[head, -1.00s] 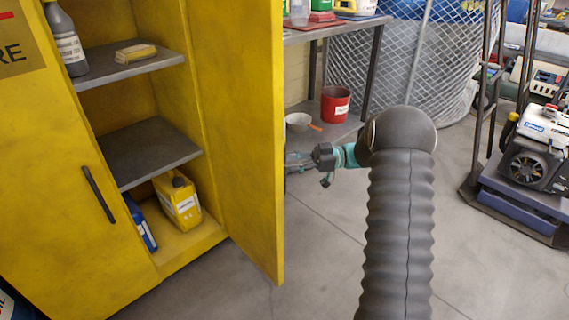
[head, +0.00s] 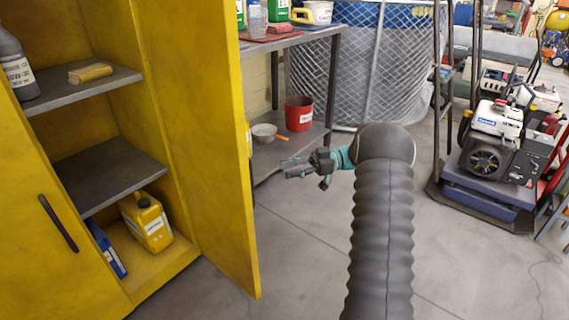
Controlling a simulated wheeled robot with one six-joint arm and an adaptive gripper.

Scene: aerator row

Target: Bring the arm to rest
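My gripper (head: 291,168) is at the end of my arm, in the middle of the head view. It points left, just right of the free edge of the open yellow cabinet door (head: 205,150). Its two fingers seem spread with a gap between them, and I see nothing held in it. My arm is the dark ribbed column rising from the bottom, bent left at the top. The gripper appears clear of the door and the bench.
The yellow cabinet holds a grey bottle (head: 17,66), a sponge (head: 90,73), a yellow jug (head: 147,222) and a blue container (head: 106,248). Behind stands a bench with a red bucket (head: 299,113) and a pan (head: 264,131). A cart with an engine (head: 490,150) is right. Floor between is clear.

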